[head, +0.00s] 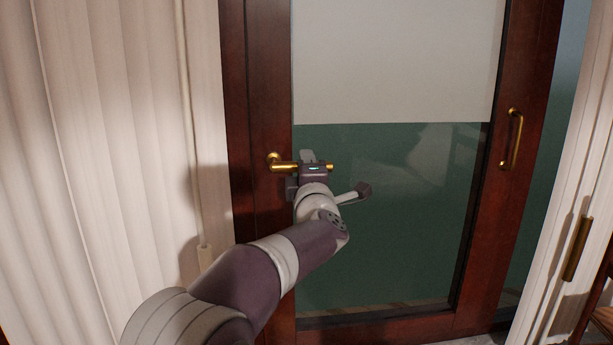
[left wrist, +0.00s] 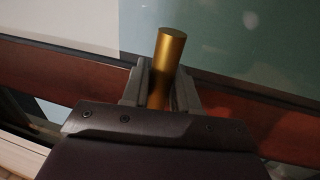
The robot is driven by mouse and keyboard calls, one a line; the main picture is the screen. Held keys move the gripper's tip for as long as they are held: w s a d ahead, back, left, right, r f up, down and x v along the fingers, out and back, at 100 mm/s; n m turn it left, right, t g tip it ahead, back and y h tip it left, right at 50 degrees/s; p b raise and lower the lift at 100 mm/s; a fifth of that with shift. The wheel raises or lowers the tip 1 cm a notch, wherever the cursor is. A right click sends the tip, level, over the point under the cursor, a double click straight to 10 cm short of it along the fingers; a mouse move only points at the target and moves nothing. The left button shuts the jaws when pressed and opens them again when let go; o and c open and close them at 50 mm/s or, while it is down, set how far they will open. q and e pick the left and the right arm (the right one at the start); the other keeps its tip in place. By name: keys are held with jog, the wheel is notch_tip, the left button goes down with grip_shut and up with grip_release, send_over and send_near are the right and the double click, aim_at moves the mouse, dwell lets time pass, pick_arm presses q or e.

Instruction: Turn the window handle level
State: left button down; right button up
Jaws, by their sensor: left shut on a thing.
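The brass window handle (head: 283,167) is mounted on the left side of the dark red-brown wooden frame. Its lever points right and lies about level in the head view. My left gripper (head: 309,163) is at the lever's outer part, and the lever's tip shows just to the right of it. In the left wrist view the brass lever (left wrist: 170,50) stands between the two fingers, which are shut on it. The part of the lever behind the gripper is hidden. My right gripper is not in view.
A pale blind (head: 395,60) covers the upper glass. Light curtains (head: 100,150) hang close on the left. Another brass pull handle (head: 512,140) is on the frame's right side. A pale panel with a brass plate (head: 577,248) stands at the far right.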

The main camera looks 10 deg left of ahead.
pick_arm(q)
jog(key=shift+n, duration=0.3)
jog(key=c, duration=1.1)
grip_release()
jog(key=shift+o, duration=0.4)
jog(key=shift+s+a+r, duration=0.1)
jog(key=shift+a, duration=0.05)
jog(key=shift+s+d+b, duration=0.2)
jog(key=shift+s+b, duration=0.15)
jog(key=b+v, duration=0.3)
jog(key=v, duration=0.9)
